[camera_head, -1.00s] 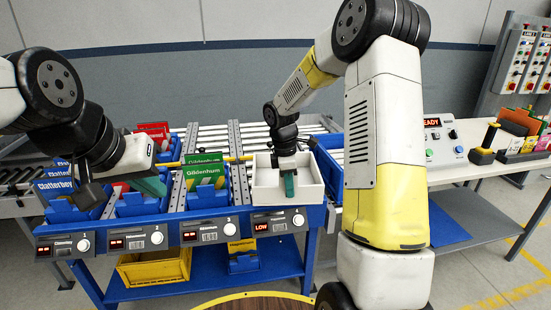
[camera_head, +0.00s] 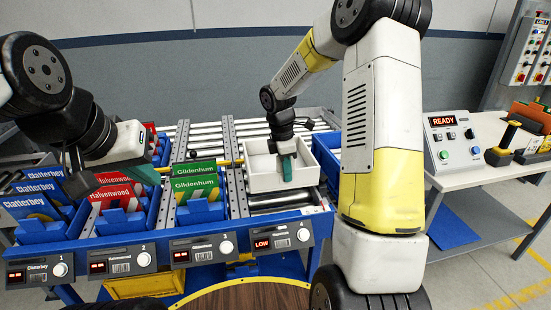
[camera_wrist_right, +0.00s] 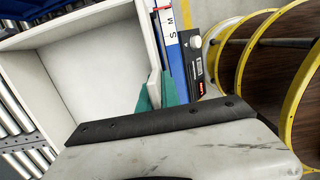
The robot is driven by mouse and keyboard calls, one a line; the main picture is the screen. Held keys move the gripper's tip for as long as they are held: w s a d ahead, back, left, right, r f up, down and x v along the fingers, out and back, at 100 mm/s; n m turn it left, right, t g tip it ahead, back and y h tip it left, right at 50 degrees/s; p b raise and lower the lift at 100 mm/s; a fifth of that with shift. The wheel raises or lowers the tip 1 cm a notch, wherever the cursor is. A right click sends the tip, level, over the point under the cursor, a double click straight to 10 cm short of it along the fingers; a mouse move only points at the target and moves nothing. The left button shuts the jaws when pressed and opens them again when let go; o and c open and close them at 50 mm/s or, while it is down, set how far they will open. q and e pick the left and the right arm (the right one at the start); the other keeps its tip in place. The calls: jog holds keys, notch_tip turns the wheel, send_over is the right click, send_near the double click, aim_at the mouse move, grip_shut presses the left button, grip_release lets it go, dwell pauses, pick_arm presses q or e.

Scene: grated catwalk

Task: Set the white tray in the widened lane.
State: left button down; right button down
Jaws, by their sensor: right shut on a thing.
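The white tray (camera_head: 263,184) is an open, empty-looking box at the fourth lane, behind the LOW display. My right gripper (camera_head: 287,168) is shut on its front wall. In the right wrist view, the teal fingertips (camera_wrist_right: 155,95) straddle the wall of the tray (camera_wrist_right: 85,85). Rollers of the lane (camera_head: 280,199) show in front of the tray; I cannot tell whether its underside touches them. My left gripper (camera_head: 142,172) hangs over the Halvenwood lane, away from the tray; its jaw opening is unclear.
Blue bins with Clatterbey (camera_head: 38,231), Halvenwood (camera_head: 123,222) and Gildenhum (camera_head: 200,211) packets fill the lanes to the left. A blue bin (camera_head: 328,160) stands right of the tray. A control panel reading READY (camera_head: 448,138) is on the side table.

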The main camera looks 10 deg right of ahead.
aim_at(287, 186)
jog(key=shift+w+f, duration=0.2)
jog(key=shift+f, duration=2.15)
jog(key=shift+f, duration=2.25)
jog(key=c, duration=1.5)
grip_release()
jog(key=shift+o, duration=0.7)
jog(key=o, duration=0.3)
jog(key=shift+r, duration=0.1)
